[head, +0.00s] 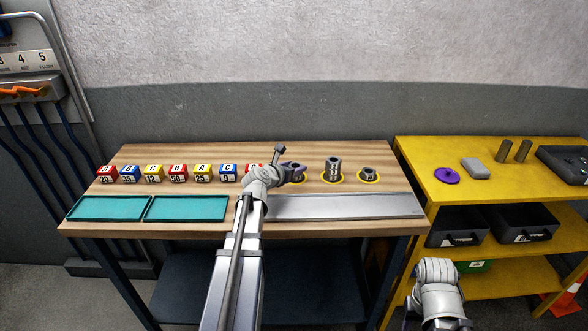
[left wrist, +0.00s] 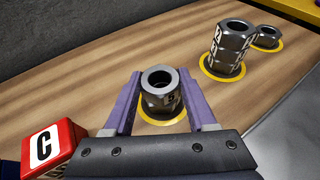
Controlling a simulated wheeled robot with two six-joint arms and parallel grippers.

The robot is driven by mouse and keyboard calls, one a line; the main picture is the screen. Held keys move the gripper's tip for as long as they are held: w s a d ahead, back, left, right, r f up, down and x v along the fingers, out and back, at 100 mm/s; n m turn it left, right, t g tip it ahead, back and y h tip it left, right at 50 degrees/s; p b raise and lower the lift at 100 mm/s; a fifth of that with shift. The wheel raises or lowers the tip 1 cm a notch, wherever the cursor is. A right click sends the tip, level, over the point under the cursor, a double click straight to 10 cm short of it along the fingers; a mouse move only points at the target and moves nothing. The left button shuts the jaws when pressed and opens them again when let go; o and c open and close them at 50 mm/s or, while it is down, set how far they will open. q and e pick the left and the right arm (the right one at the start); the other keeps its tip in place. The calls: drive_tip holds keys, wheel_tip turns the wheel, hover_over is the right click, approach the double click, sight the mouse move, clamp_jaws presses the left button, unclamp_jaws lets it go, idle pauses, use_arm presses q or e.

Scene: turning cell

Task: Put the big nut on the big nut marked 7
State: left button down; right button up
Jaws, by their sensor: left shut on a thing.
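My left gripper (head: 291,168) is at the leftmost nut spot on the wooden bench. In the left wrist view its purple fingers (left wrist: 152,104) are shut on a dark grey big nut (left wrist: 160,80), one finger on each side. A pale mark on the nut's side is too small to read surely. A yellow ring (left wrist: 150,119) shows under it; I cannot tell if the nut is clear of the bench. A single nut (head: 368,173) sits in another ring further right.
Lettered boxes (head: 178,173) stand in a row left of the gripper. Two teal trays (head: 186,208) and a grey metal strip (head: 345,206) lie along the front edge. A yellow shelf (head: 430,177) stands at the right. My right arm is low in front of it.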

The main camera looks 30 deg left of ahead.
use_arm(q)
drive_tip(key=shift+f, duration=0.25)
drive_tip(key=shift+c, duration=1)
unclamp_jaws()
drive_tip(key=shift+r, duration=0.1)
drive_tip(key=shift+r, duration=0.2)
drive_tip(key=p+v, duration=0.4)
drive_tip(key=v, duration=0.6)
drive_tip(key=shift+s+d+r, duration=0.15)
drive_tip(key=shift+s+r, duration=0.05)
drive_tip(key=shift+s+r+p, duration=0.2)
drive_tip(key=shift+s+p, duration=0.25)
drive_tip(key=shift+s, duration=0.25)
